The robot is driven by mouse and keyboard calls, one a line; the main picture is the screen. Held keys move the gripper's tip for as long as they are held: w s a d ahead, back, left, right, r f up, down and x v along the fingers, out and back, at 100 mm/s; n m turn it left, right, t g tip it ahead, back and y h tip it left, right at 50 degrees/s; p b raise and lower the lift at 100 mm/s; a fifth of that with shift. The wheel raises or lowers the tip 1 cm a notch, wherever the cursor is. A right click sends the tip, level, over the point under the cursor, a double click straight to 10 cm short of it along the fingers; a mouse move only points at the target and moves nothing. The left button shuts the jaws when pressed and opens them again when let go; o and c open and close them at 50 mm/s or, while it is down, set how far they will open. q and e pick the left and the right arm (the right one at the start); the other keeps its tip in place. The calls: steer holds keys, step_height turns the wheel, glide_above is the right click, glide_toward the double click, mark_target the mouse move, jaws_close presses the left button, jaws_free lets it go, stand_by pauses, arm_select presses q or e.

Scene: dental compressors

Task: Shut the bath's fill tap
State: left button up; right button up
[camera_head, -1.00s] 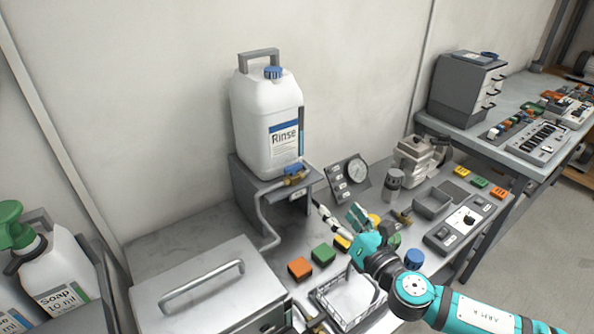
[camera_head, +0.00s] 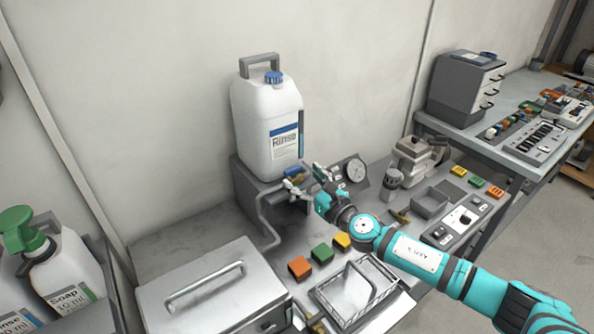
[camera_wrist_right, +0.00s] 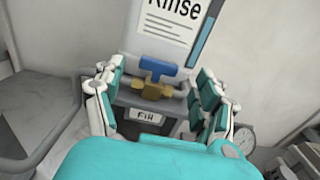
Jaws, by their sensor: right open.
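The fill tap has a brass body (camera_wrist_right: 150,89) and a blue handle (camera_wrist_right: 157,68). It sits under the white Rinse canister (camera_head: 268,125), above a label reading "Fill" (camera_wrist_right: 146,115). In the head view, the blue handle (camera_head: 292,171) is partly visible just behind my gripper. My right gripper (camera_head: 305,181) is open in front of the tap. In the wrist view, its fingers (camera_wrist_right: 153,85) stand on either side of the tap, with a gap on each side. The lidded metal bath (camera_head: 190,275) is at the lower left. My left gripper is not in view.
The canister rests on a grey stand (camera_head: 245,185), with a pipe (camera_head: 265,225) running down towards the bath. A gauge (camera_head: 356,170) is right of the tap.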

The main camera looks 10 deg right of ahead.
mark_target(294, 171)
steer(key=shift+x, duration=1.7)
